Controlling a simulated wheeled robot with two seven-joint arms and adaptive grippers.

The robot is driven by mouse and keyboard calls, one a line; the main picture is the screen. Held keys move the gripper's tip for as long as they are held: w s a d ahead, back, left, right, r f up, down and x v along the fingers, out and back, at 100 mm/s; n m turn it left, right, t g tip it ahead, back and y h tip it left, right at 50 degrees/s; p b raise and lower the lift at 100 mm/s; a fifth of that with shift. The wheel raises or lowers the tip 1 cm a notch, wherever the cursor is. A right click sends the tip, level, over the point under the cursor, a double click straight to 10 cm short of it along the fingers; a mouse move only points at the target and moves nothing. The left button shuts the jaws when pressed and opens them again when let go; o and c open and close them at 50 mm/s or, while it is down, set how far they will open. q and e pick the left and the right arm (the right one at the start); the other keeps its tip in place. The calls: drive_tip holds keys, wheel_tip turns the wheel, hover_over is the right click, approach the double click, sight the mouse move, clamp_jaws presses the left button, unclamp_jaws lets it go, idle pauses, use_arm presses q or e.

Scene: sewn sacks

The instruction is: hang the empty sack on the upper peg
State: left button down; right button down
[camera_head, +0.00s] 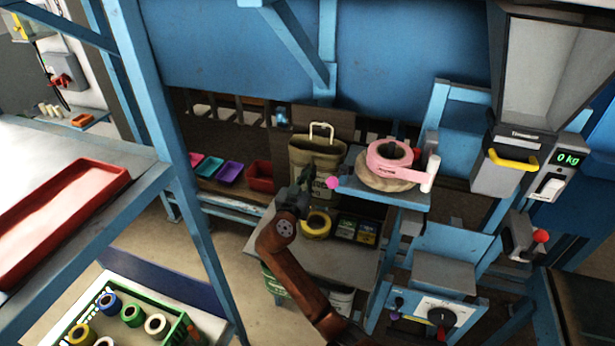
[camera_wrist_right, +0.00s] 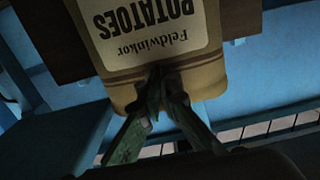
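An olive-tan sack (camera_head: 316,155) stands out behind the work table in the head view, with a pale loop-shaped bar (camera_head: 321,129) at its top. In the right wrist view the sack (camera_wrist_right: 200,75) fills the upper middle. Its white label reads "Feldwinkor POTATOES" upside down. My right gripper (camera_head: 309,178) is in front of the sack in the head view. In the wrist view its fingers (camera_wrist_right: 160,92) come close together at the sack's edge and look shut on it. I cannot make out the upper peg clearly. My left gripper is not in view.
A blue shelf (camera_head: 385,190) with a pink roll (camera_head: 389,154) stands just right of the sack. A yellow roll (camera_head: 316,224) lies on the grey table (camera_head: 340,262) below. Blue posts and a red tray (camera_head: 62,208) are at the left. A scale (camera_head: 548,187) is at the right.

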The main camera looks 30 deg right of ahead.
drive_tip(key=shift+x, duration=1.4)
drive_tip(key=shift+w+d+f+b, duration=0.4)
drive_tip(key=shift+d+f+b, duration=0.15)
drive_tip(key=shift+f+b, duration=0.35)
drive_tip(key=shift+r, duration=0.1)
drive_tip(key=c, duration=2.1)
unclamp_jaws()
